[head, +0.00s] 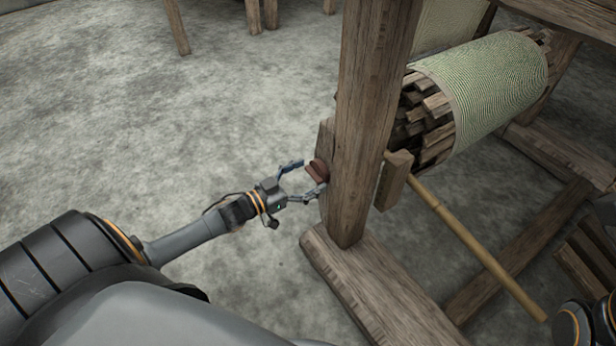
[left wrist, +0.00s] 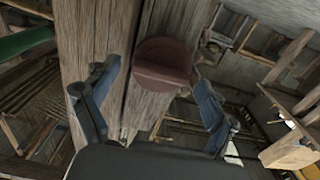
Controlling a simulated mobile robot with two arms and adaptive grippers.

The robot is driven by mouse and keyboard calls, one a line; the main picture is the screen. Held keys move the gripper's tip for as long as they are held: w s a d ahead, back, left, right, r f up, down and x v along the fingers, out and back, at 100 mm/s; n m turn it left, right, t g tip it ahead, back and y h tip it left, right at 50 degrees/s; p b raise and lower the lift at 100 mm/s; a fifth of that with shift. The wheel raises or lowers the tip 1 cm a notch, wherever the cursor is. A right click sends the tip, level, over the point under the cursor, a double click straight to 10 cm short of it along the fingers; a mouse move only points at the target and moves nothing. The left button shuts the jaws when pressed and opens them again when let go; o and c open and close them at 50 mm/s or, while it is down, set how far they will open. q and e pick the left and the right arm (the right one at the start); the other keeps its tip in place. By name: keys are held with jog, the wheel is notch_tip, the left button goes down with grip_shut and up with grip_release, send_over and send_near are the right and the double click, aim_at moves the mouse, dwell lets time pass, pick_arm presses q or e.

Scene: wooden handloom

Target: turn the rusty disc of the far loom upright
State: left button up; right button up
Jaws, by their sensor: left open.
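The rusty disc (head: 316,171) is a reddish-brown round piece on the outer side of the loom's upright post (head: 367,110). In the left wrist view the disc (left wrist: 163,62) shows its face, with a raised bar across it that looks slightly tilted. My left gripper (head: 303,180) is open, its fingers spread on either side of the disc in the head view. In the left wrist view the open fingers (left wrist: 152,98) stand either side of the disc, with gaps visible. I cannot tell whether a finger touches it. My right gripper is not clearly shown.
A roller wrapped in green woven cloth (head: 490,80) lies behind the post. A thin wooden pole (head: 465,235) slants down to the right. The post stands on a wooden foot beam (head: 375,290).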

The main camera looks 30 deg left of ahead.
pick_arm(q)
jog(key=shift+c, duration=0.2)
jog(key=c, duration=1.1)
